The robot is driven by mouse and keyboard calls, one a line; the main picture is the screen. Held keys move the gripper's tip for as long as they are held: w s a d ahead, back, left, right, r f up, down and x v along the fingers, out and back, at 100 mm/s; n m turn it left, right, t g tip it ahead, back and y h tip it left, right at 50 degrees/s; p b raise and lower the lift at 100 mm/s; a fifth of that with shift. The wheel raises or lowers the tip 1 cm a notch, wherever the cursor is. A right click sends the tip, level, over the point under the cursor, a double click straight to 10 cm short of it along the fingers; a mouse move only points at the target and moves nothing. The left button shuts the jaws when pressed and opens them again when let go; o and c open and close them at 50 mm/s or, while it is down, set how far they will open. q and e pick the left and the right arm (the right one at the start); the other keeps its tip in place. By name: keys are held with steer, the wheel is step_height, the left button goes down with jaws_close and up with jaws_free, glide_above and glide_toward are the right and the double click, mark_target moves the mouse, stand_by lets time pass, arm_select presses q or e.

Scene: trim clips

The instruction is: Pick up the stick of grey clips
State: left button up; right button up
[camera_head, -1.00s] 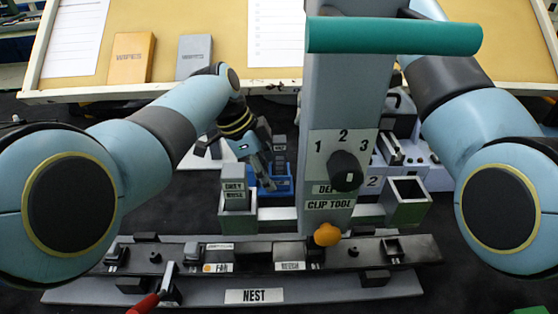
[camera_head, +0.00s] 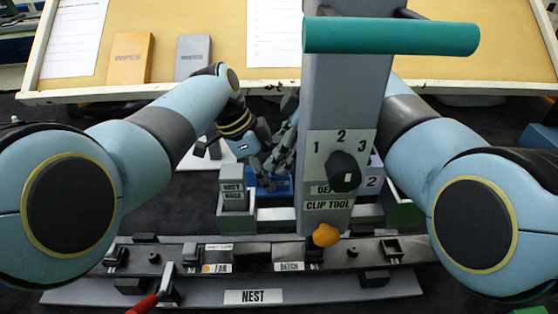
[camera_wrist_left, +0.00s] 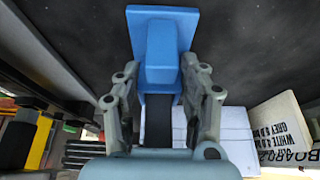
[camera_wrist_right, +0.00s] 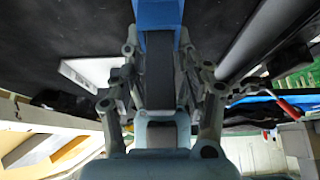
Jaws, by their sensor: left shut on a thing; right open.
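My left gripper (camera_head: 263,168) is low behind the green-sided box, beside a blue holder (camera_head: 272,186). In the left wrist view, the left gripper (camera_wrist_left: 160,75) is shut on a dark grey bar (camera_wrist_left: 158,120), which looks like the stick of grey clips, with a blue block (camera_wrist_left: 163,45) beyond it. My right gripper (camera_head: 284,152) is close beside the left one. In the right wrist view, the right gripper (camera_wrist_right: 156,45) is open, with a dark bar (camera_wrist_right: 158,80) between its fingers and blue at the top. I cannot tell whether it touches.
The clip tool column (camera_head: 345,110), with a teal handle (camera_head: 390,36), stands close right of the grippers. The nest (camera_head: 255,297) lies in front. A tan board (camera_head: 215,20) is behind.

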jaws_close()
